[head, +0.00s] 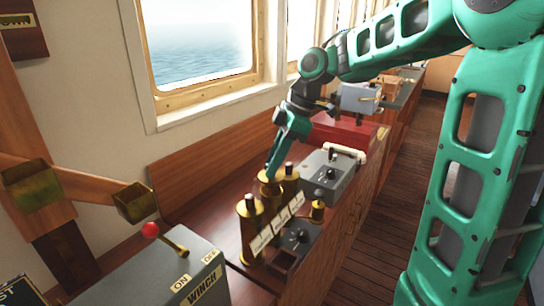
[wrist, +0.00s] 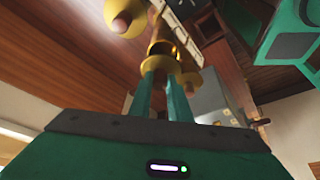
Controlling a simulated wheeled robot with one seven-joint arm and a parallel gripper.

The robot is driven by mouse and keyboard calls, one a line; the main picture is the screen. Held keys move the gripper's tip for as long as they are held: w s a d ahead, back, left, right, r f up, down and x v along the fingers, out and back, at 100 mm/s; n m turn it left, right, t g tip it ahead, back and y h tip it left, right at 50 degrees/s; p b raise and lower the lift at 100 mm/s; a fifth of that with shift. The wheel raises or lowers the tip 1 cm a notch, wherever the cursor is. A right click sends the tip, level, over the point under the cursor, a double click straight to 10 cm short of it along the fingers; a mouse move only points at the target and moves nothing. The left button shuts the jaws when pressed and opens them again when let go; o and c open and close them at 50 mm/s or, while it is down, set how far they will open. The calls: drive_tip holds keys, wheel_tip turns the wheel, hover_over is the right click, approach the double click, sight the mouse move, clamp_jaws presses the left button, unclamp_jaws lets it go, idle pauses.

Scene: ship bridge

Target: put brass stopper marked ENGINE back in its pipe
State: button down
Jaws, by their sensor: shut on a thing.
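Three upright brass pipes stand close together on the wooden console: a left one (head: 249,232), a middle one (head: 268,190) and a right one (head: 291,186). The left and right pipes have dark-knobbed stoppers on top. My gripper (head: 269,173) points down at the top of the middle pipe. Its two fingers (wrist: 163,97) are shut on a brass stopper (wrist: 161,50), mostly hidden between them. I cannot read ENGINE on it, and cannot tell whether it sits in the pipe mouth or just above it.
Pale label plates (head: 279,219) stand in front of the pipes. A small brass knobbed piece (head: 318,210) is at right. A grey control box (head: 330,172) stands behind, and a grey WINCH box (head: 178,275) with a red-knobbed lever stands in front.

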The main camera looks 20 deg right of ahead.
drive_tip(key=shift+f, duration=2)
drive_tip(key=c, duration=1.6)
unclamp_jaws()
drive_tip(key=shift+o, duration=0.2)
drive_tip(key=v, duration=1)
drive_tip(key=shift+r, duration=0.4)
drive_tip(key=shift+d, duration=0.15)
